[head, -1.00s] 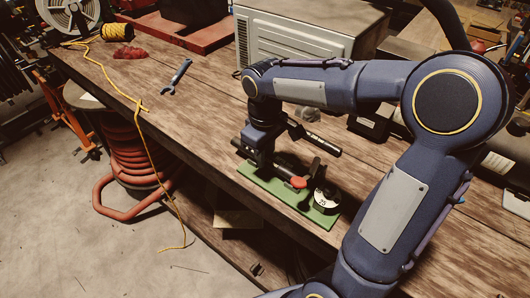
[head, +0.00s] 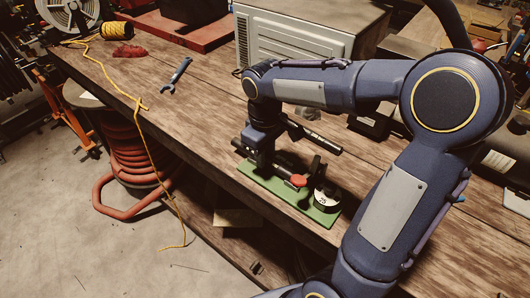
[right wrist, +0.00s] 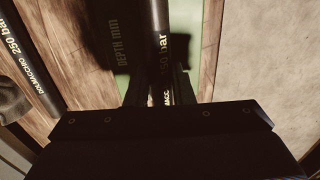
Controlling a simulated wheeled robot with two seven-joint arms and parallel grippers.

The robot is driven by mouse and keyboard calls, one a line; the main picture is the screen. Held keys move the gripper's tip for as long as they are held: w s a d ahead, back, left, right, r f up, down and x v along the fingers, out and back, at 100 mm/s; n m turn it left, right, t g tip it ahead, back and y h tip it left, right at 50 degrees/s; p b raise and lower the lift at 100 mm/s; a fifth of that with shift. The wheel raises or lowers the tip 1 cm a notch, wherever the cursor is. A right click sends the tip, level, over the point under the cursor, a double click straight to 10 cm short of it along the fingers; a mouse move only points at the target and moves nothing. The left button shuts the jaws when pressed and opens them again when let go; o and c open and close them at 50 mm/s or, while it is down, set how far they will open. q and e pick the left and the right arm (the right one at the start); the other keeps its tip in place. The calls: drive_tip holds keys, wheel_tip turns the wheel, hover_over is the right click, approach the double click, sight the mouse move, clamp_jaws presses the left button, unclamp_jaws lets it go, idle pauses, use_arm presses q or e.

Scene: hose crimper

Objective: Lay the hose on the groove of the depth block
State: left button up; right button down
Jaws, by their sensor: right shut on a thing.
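My right gripper (head: 262,168) is low over the green base (head: 262,183) on the workbench and shut on a black hose (right wrist: 160,45) with yellow "250 bar" lettering. In the right wrist view the hose runs between the two dark fingers, alongside the dark depth block (right wrist: 108,40) marked "DEPTH mm". In the head view the hose (head: 283,169) runs along the base towards a red part. The gripper hides much of the block. I cannot tell whether the hose touches the groove. My left gripper is not in view.
A red part (head: 297,181) and a white dial (head: 326,199) marked 25 stand on the base's right end. Another black hose (head: 315,140) lies on the bench (head: 130,85) behind. A grey box (head: 300,35) stands behind.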

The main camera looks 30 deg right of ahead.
drive_tip(key=shift+f, duration=0.1)
idle(0.6)
drive_tip(key=c, duration=1.2)
unclamp_jaws()
drive_tip(key=shift+o, duration=0.2)
drive_tip(key=shift+r+p, duration=3.55)
drive_tip(key=shift+r, duration=0.5)
drive_tip(key=shift+f, duration=0.1)
